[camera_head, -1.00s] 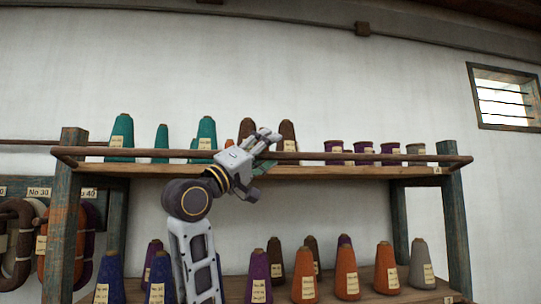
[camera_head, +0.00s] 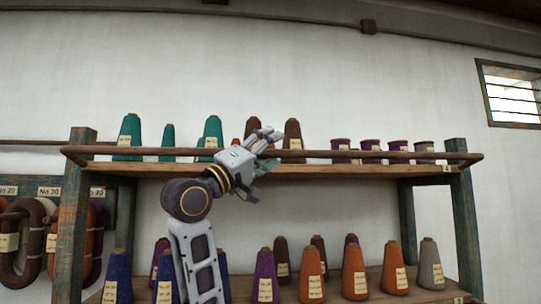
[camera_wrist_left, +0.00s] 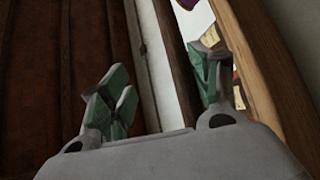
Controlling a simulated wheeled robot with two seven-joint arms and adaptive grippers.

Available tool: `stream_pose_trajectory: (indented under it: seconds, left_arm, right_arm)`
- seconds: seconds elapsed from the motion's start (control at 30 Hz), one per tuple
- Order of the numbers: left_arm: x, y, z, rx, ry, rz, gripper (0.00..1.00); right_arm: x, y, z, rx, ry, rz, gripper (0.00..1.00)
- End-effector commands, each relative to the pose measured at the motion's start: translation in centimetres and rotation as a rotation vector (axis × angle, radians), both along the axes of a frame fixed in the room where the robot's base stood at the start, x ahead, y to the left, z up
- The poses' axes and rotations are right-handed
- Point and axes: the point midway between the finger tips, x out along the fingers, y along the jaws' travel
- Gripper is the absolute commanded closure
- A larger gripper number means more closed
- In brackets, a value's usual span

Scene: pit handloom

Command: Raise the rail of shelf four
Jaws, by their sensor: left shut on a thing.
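The rail (camera_head: 350,154) of shelf four is a thin dark brown bar along the front of the upper shelf (camera_head: 350,171), which bears a small label 4 at its right end. The rail sits a little above the board. The exact contact is partly hidden. My right gripper is in neither view.
Teal cones (camera_head: 129,138), brown cones and short purple spools (camera_head: 370,146) stand behind the rail. Coloured cones (camera_head: 311,277) fill the lower shelf (camera_head: 335,292). Wooden posts (camera_head: 75,215) bound the rack, with hanks (camera_head: 30,243) at left. The wall above is clear.

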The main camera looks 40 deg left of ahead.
Motion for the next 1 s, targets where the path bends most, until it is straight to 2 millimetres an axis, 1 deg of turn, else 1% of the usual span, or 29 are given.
stream_pose_trajectory:
  seconds: [0.03,0.17,0.37,1.0]
  left_arm:
    - [-1.3,-0.6,0.8,0.012,-0.036,-0.004,0.57]
    - [-1.5,-0.5,0.6,0.012,-0.036,-0.004,0.57]
    - [-2.4,-0.2,-0.1,0.010,-0.033,-0.003,0.58]
    - [-7.0,1.3,-5.2,-0.003,0.000,0.000,0.58]
  right_arm:
    - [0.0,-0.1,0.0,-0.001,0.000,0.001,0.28]
    - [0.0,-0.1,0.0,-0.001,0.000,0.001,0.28]
    - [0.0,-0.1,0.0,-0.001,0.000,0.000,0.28]
    - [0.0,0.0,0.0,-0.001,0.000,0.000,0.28]
